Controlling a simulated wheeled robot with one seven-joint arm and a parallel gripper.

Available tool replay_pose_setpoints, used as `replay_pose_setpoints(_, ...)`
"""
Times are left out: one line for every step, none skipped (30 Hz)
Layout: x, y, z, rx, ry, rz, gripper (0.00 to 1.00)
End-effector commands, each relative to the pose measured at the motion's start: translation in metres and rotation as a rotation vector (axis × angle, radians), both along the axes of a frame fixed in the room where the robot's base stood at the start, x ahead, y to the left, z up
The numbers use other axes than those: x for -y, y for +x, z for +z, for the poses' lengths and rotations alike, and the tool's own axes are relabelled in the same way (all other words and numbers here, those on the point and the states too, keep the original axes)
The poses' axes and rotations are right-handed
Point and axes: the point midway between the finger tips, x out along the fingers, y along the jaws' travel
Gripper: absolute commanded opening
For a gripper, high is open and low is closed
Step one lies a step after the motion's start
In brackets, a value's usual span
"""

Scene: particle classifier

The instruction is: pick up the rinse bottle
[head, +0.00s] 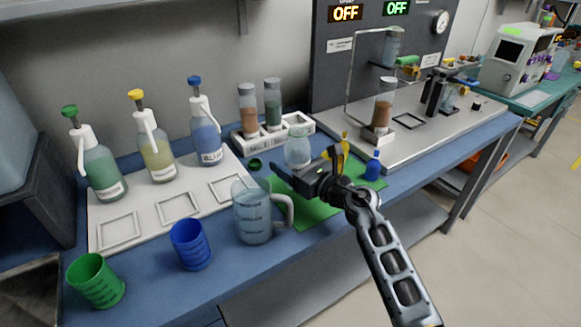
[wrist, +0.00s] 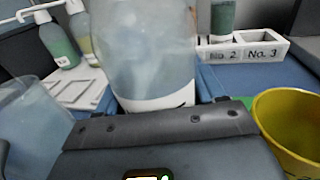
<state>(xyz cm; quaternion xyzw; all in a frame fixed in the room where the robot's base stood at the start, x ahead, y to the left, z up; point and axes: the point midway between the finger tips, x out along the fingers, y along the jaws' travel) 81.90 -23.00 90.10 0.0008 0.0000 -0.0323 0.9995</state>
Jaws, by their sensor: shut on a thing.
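The rinse bottle, seen as a clear, pale bottle (head: 298,148), stands upright at the back of the green mat (head: 312,212). In the wrist view the bottle (wrist: 145,50) fills the middle, with a white label low on it and its top out of frame. My gripper (head: 304,168) is shut on the bottle from the front, low on its body. The fingertips are partly hidden in the wrist view. I cannot tell whether the bottle's base touches the mat.
A clear measuring jug (head: 253,212) stands close at the left front. A yellow cup (wrist: 290,128) and a small blue bottle (head: 373,167) are close on the right. A white sample rack (head: 262,136) is behind. Pump bottles stand on a white tray (head: 145,225) at left.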

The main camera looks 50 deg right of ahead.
Motion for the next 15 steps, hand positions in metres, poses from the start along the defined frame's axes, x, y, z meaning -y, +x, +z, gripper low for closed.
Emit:
replay_pose_setpoints(0.0, 0.0, 0.008, 0.003, 0.0, 0.0, 0.23)
replay_pose_setpoints(0.0, 0.0, 0.01, 0.002, 0.0, 0.0, 0.23)
replay_pose_setpoints(0.0, 0.0, 0.013, 0.002, -0.001, 0.0, 0.23)
replay_pose_setpoints(0.0, 0.0, 0.016, 0.003, 0.0, 0.0, 0.23)
replay_pose_setpoints(0.0, 0.0, 0.019, 0.003, 0.0, 0.001, 0.23)
replay_pose_setpoints(0.0, 0.0, 0.022, 0.003, -0.001, 0.001, 0.23)
replay_pose_setpoints(0.0, 0.0, 0.024, 0.002, -0.001, 0.001, 0.23)
replay_pose_setpoints(0.0, 0.0, 0.026, 0.002, 0.0, 0.001, 0.23)
replay_pose_setpoints(0.0, 0.0, 0.029, 0.002, 0.0, 0.001, 0.23)
replay_pose_setpoints(0.0, 0.0, 0.031, 0.002, 0.0, 0.0, 0.23)
replay_pose_setpoints(0.0, 0.0, 0.033, 0.002, 0.0, 0.0, 0.23)
replay_pose_setpoints(0.0, 0.0, 0.036, 0.003, 0.0, 0.0, 0.23)
replay_pose_setpoints(0.0, 0.0, 0.038, 0.003, -0.001, 0.0, 0.23)
replay_pose_setpoints(0.0, 0.0, 0.04, 0.003, -0.001, 0.0, 0.23)
replay_pose_setpoints(0.0, 0.0, 0.042, 0.003, 0.0, 0.0, 0.23)
